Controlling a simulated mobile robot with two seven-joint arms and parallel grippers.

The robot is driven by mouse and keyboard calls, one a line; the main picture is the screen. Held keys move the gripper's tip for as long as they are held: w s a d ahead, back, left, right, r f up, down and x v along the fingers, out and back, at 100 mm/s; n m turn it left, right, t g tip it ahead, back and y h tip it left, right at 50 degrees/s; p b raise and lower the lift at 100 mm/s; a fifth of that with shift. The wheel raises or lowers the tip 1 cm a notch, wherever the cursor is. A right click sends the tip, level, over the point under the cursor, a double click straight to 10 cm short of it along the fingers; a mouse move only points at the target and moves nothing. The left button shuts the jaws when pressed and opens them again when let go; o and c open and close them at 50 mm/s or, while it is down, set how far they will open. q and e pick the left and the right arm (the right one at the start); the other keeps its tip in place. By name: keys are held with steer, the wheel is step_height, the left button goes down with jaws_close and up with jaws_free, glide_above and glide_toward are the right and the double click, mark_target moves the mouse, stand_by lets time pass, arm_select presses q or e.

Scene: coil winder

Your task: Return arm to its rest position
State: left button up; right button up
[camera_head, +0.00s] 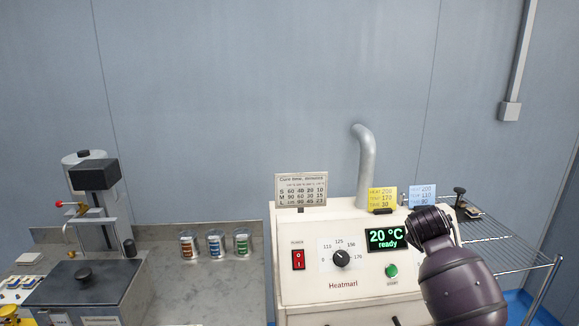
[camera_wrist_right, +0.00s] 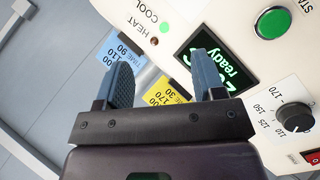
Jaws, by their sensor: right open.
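My right arm comes in from the lower right in the head view. Its gripper (camera_head: 428,222) is in front of the right part of the cream Heatmarl machine (camera_head: 300,250), next to the display (camera_head: 386,239). In the right wrist view my right gripper (camera_wrist_right: 165,72) has its two blue-grey fingers apart, with nothing held between them. The display reads 20 °C ready and is partly covered by a finger in the wrist view. My left gripper is not in view.
The machine carries a red power switch (camera_head: 298,260), a black dial (camera_head: 341,258) and a green start button (camera_head: 391,271). Yellow (camera_head: 382,197) and blue (camera_head: 421,194) cards stand on top, near a bent pipe (camera_head: 365,160). A wire rack (camera_head: 510,245) is at right. Three small cans stand left.

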steer(key=a+r+t+y, duration=0.1)
steer(key=a+t+y, duration=0.2)
steer(key=a+t, duration=0.15)
steer(key=s+a+f+m+t+y+b, duration=0.1)
steer(key=s+a+f+m+t+y, duration=0.2)
steer(key=s+f, duration=0.6)
steer(key=s+f+m+g, duration=0.1)
steer(key=s+f+g, duration=0.1)
steer(key=s+f, duration=0.8)
steer(key=s+f+m+g+b, duration=0.1)
steer(key=s+f+m+g, duration=0.1)
steer(key=s+f, duration=0.9)
steer(key=s+g, duration=0.1)
steer(key=s, duration=0.7)
steer(key=shift+s+a+f+h, duration=0.15)
steer(key=shift+a+f+h, duration=0.15)
steer(key=shift+a, duration=0.05)
